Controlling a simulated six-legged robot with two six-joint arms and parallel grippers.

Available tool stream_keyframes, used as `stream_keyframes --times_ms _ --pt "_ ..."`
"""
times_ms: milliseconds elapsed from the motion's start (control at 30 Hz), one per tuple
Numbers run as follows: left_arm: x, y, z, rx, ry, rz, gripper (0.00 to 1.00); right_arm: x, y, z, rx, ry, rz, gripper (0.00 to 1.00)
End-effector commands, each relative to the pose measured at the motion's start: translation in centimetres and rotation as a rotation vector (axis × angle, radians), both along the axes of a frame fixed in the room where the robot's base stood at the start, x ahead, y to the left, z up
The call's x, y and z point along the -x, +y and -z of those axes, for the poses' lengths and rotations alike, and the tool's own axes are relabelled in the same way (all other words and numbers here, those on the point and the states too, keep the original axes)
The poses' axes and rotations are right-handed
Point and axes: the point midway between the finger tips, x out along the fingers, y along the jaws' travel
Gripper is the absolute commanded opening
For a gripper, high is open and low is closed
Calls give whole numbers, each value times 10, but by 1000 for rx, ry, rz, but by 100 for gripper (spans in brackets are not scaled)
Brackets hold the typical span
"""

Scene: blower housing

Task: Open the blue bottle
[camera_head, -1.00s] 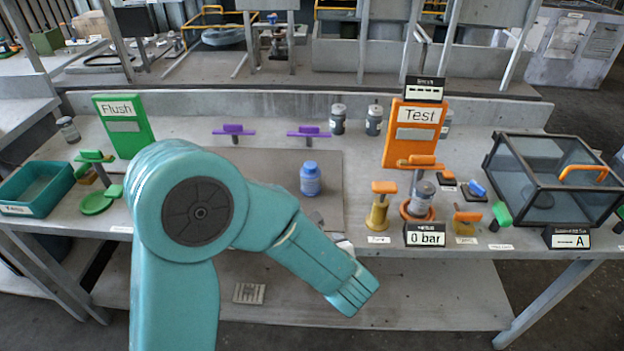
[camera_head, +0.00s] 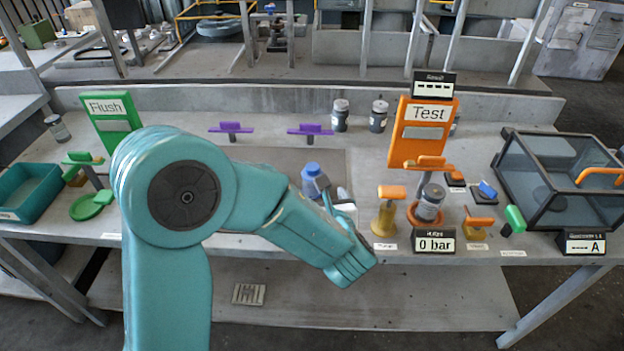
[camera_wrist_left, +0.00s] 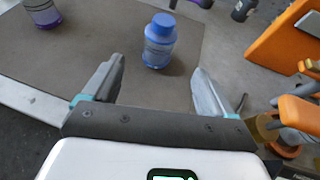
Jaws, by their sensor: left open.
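The blue bottle (camera_head: 311,176) stands upright on the grey mat on the bench, with its blue cap on, in the head view. My left gripper (camera_head: 336,190) is beside it, and its fingers and wrist hide part of the bottle. In the left wrist view the bottle (camera_wrist_left: 159,42) stands beyond the fingertips, roughly between their lines. The left gripper (camera_wrist_left: 160,75) is open and empty there, and the bottle is not held. My right gripper is in neither view.
An orange Test panel (camera_head: 420,132) and a 0 bar display (camera_head: 434,241) stand right of the bottle. Purple handles (camera_head: 310,130) and grey jars (camera_head: 341,115) are behind. A green Flush panel (camera_head: 113,120) is at left, and a glass box (camera_head: 560,180) at right.

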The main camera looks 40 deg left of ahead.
Motion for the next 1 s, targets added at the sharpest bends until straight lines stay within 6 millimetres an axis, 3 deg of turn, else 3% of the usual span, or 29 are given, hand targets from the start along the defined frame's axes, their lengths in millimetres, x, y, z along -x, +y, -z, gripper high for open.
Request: stream_keyframes --times_ms 300,800,1000 --pt "-45 45 28 1 3 -4 86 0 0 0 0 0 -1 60" --pt "-86 86 53 2 2 -3 86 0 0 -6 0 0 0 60" --pt "-91 90 55 1 1 0 86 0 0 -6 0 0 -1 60"
